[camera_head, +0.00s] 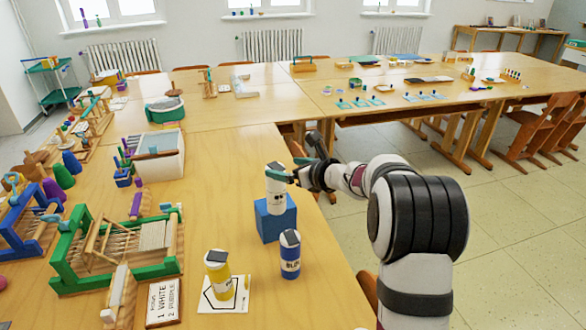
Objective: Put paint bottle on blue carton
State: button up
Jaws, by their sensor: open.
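A blue carton (268,226) stands on the wooden table near its right edge. A white paint bottle (275,198) stands upright over the carton's top and appears to rest on it. My gripper (292,176) is open at the upper right side of the white bottle. It overlaps the bottle in the picture, and I cannot tell whether the fingers touch it. A blue paint bottle (290,262) with a dark cap stands in front of the carton. A yellow paint bottle (217,272) with a dark cap stands on a white card (238,303) further left.
A green loom (75,270) and a wooden sign (163,302) lie to the left. A white bin (160,160) stands behind, with a small blue holder (122,178) beside it. Bare tabletop lies between the bin and the carton. The table's right edge is close to the carton.

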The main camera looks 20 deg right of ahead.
jog(key=s+d+r+m+g+h, duration=0.1)
jog(key=s+d+r+m+h, duration=0.3)
jog(key=m, duration=0.6)
jog(key=s+d+r+m+h, duration=0.1)
jog(key=s+m+h, duration=0.3)
jog(key=s+m, duration=0.4)
jog(key=s+a+f+m+g+y, duration=0.1)
jog(key=s+a+f+m+g, duration=0.2)
jog(key=s+m, duration=0.6)
jog(key=s+a+f+m+g+y, duration=0.2)
jog(key=s+a+m+g, duration=0.3)
jog(key=s, duration=0.9)
jog(key=s+a+f+m+g+y, duration=0.1)
jog(key=s+a+f+m+g, duration=0.2)
jog(key=s+a+m, duration=0.4)
jog(key=s+f+m, duration=0.1)
jog(key=s+m, duration=0.4)
jog(key=m, duration=0.2)
jog(key=shift+a+f+g, duration=0.15)
jog(key=shift+f+g, duration=0.25)
